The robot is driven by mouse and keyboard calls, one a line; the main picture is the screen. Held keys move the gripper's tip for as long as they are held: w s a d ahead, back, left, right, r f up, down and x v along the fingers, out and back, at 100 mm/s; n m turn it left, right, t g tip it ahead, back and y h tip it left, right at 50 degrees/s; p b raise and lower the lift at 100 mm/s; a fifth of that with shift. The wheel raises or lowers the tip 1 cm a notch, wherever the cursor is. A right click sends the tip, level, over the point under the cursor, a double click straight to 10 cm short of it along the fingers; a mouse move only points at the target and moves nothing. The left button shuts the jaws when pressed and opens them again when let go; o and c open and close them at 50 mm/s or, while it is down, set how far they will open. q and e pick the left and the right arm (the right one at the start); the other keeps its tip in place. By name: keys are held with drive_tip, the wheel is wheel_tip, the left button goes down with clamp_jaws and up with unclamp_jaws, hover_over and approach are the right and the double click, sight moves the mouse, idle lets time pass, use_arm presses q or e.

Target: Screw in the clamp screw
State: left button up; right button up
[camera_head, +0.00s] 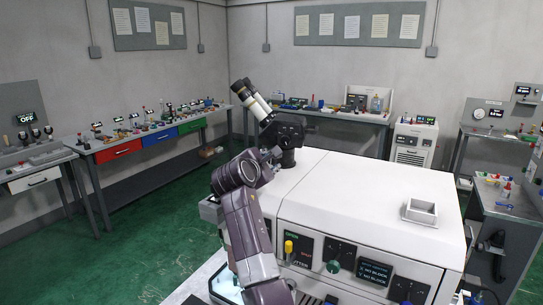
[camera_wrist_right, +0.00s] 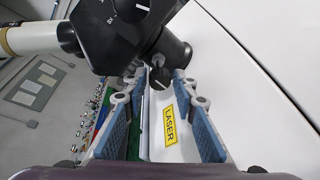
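A black microscope head (camera_head: 283,130) with pale eyepiece tubes stands on the white machine housing. It also shows large at the top of the right wrist view (camera_wrist_right: 125,30). A dark round knob-like part (camera_wrist_right: 187,55) sticks out on its right there; I cannot tell whether it is the clamp screw. My right gripper (camera_head: 268,160) is beside the microscope's base in the head view, largely hidden by my purple wrist. In the wrist view my right gripper (camera_wrist_right: 158,95) is open, its blue-padded fingers apart with nothing held between them. My left gripper is not in view.
The white machine (camera_head: 370,190) has a yellow-handled knob (camera_head: 288,247) and a green knob (camera_head: 333,266) on its front panel. A small open square box (camera_head: 420,213) sits on top. A yellow LASER label (camera_wrist_right: 169,126) lies beyond my fingers. Benches line the walls; green floor is free at left.

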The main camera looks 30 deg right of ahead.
drive_tip(key=shift+w+d+f, duration=0.1)
drive_tip(key=shift+w+d, duration=0.25)
drive_tip(key=shift+d, duration=0.05)
clamp_jaws()
drive_tip(key=shift+f, duration=0.1)
drive_tip(key=m+t+b, duration=0.1)
drive_tip(key=m+b, duration=0.1)
drive_tip(key=shift+f+m, duration=0.1)
drive_tip(key=shift+m, duration=0.3)
drive_tip(key=shift+m+t+b, duration=0.6)
drive_tip(key=shift+m+b, duration=0.75)
drive_tip(key=shift+m, duration=0.15)
